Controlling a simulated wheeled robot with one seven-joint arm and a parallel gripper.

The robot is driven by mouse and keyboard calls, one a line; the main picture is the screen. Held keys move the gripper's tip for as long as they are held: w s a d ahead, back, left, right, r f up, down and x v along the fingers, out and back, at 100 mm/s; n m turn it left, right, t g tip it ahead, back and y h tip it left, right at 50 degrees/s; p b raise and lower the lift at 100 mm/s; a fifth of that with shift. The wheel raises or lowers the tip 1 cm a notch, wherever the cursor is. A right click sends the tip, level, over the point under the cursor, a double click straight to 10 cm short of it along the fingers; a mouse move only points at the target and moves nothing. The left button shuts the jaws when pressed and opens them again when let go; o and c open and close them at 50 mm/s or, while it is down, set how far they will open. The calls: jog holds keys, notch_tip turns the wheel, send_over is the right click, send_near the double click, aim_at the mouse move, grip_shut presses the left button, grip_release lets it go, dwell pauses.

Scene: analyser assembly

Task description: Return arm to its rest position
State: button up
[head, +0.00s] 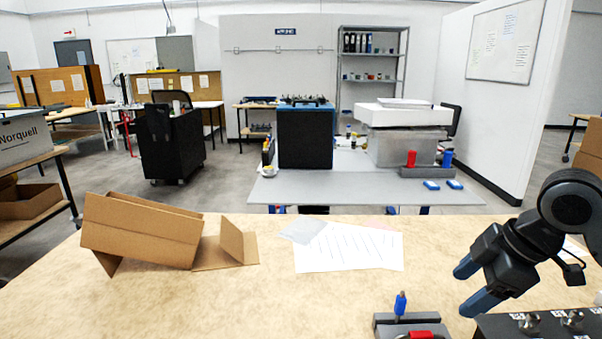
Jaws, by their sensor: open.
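My gripper (470,284) is in the right part of the head view, above the near table's right side. Its two blue-tipped fingers are spread apart and point left. Nothing is between them. My dark arm comes in from the right edge, bent at a round joint. Below and left of the fingers, a grey fixture (384,320) stands at the table's front edge, with a blue upright piece (400,304) and a red piece (421,335) on it. The gripper is apart from these.
The wooden table (200,305) holds an open cardboard box (145,232) at left and paper sheets (348,249) in the middle. A black box with metal knobs (545,325) sits below my arm. A grey table (320,190) stands beyond. The table's left front is clear.

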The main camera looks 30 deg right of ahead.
jog(key=w+a+r+m+t+y, duration=0.1)
jog(key=w+a+r+m+t, duration=0.3)
jog(key=a, duration=0.4)
jog(key=w+a+r+m+t+y, duration=0.1)
jog(key=w+a+r+t, duration=0.25)
jog(key=w+a, duration=0.35)
jog(key=w+a+r+m+t+y, duration=0.1)
jog(key=w+a+r+m+t, duration=0.3)
jog(key=a, duration=0.5)
jog(key=s+a+f+m+h, duration=0.3)
jog(key=s+f, duration=0.4)
jog(key=s, duration=0.2)
jog(key=s+a+f+m+h, duration=0.2)
jog(key=s+f+m, duration=0.1)
jog(key=s+f, duration=0.5)
jog(key=s+d+f+n, duration=0.1)
jog(key=s+d+n, duration=0.1)
jog(key=s, duration=0.8)
jog(key=s+d+n+g, duration=0.1)
jog(key=s+n, duration=0.3)
jog(key=s, duration=0.7)
jog(key=shift+d+f+y, duration=0.35)
jog(key=shift+d+y, duration=0.05)
jog(key=shift+d, duration=0.3)
